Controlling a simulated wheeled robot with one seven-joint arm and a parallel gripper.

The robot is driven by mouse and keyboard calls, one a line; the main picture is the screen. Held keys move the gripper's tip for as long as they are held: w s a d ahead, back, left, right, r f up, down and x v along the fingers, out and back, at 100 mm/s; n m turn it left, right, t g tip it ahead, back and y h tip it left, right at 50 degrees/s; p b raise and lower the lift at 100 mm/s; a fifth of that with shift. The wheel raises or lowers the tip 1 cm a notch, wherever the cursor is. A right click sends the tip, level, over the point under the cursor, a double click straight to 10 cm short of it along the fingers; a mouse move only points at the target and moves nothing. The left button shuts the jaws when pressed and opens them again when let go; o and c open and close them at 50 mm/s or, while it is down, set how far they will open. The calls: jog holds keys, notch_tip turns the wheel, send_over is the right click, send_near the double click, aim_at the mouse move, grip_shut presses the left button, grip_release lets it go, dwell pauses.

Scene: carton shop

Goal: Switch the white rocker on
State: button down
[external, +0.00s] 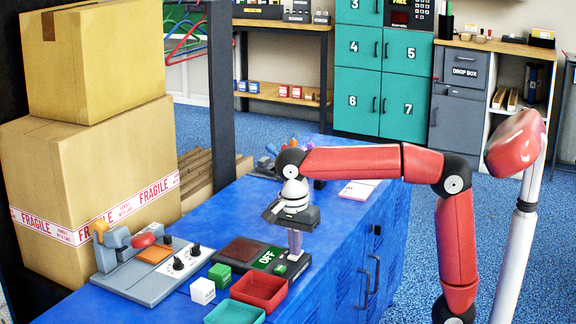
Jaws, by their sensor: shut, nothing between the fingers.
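A dark panel device (240,262) lies on the blue bench top, with a reddish-brown plate and a display (269,257) that reads OFF. A small green piece (280,269) shows on its near side. My gripper (295,254) points down over the device's right end, just right of the display. Its fingers are shut and empty. I cannot tell whether the fingertips touch the device. I cannot make out a white rocker; the gripper may hide it.
A green cube (220,274), a white cube (202,290), a red tray (246,290) and a teal tray (235,313) stand close by. A grey device with knobs (150,268) lies left. Large cartons (90,165) are stacked behind it. The bench's right edge is near the gripper.

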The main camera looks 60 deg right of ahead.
aim_at(293, 257)
jog(key=shift+a, duration=0.15)
notch_tip(293, 257, up, 14)
jog(key=p, duration=0.2)
jog(key=shift+a, duration=0.35)
jog(key=shift+d+r+h, duration=0.1)
jog(key=shift+h, duration=0.3)
dwell(0.4)
jog(key=f, duration=0.4)
jog(key=d+f+b, duration=0.1)
jog(key=f, duration=0.4)
jog(key=d+f+b, duration=0.1)
jog(key=f, duration=0.4)
